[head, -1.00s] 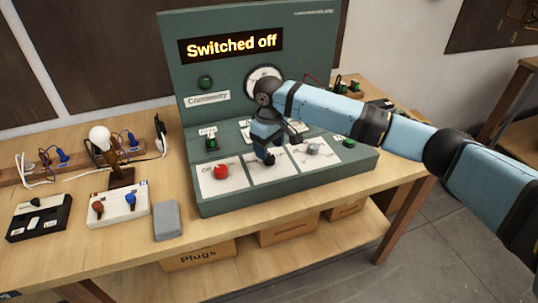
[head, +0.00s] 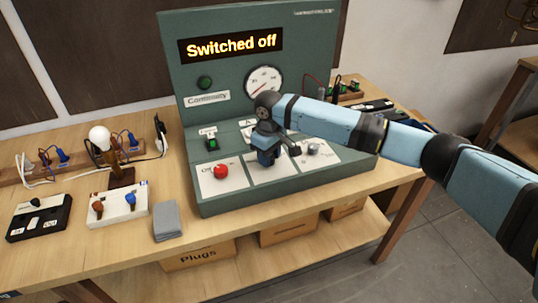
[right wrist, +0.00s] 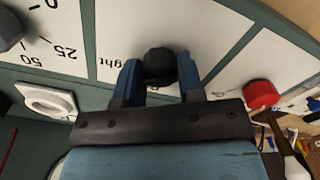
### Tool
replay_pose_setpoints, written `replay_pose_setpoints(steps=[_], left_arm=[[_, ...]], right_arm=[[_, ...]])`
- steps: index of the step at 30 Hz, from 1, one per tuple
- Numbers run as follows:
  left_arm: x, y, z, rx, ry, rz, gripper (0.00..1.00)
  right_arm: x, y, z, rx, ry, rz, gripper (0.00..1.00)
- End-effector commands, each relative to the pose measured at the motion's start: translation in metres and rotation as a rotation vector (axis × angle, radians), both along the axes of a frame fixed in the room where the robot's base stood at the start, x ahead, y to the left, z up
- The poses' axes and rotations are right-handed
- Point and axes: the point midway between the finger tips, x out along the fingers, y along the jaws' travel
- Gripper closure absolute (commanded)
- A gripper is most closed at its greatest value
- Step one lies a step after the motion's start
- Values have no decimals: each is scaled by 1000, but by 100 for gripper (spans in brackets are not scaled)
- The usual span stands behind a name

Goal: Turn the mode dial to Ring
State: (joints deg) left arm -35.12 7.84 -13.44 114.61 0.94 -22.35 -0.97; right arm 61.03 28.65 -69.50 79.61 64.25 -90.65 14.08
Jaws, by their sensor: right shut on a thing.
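The test panel (head: 215,110) is a green console with a sloped front holding three white plates. The mode dial (right wrist: 159,62) shows in the right wrist view as a black knob on the middle plate, with lettering ending in "ght" beside it. My right gripper (right wrist: 160,75) has one finger on each side of this knob and is shut on it. In the head view my right gripper (head: 267,158) hides the knob and much of its plate. The dial's pointer and a Ring mark cannot be made out. My left gripper is not in view.
A red knob (head: 221,171) is left of the middle plate and a grey knob (head: 313,149) right of it. The display (head: 230,47) reads "Switched off". A round gauge (head: 263,83) is above. A lamp (head: 100,138) and grey block (head: 166,220) stand left.

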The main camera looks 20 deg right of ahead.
Motion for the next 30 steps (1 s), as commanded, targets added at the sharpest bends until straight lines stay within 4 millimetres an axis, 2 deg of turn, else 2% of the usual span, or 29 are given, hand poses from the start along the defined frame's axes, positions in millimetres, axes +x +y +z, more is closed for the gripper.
replay_pose_setpoints(steps=[11, 21, 30], left_arm=[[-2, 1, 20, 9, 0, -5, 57], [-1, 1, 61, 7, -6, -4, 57], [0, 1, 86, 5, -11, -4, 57]], right_arm=[[0, 1, 5, 2, 3, 135, 88], [0, 1, 5, 3, 2, 438, 88], [0, 1, 4, 2, -1, 723, 88]])
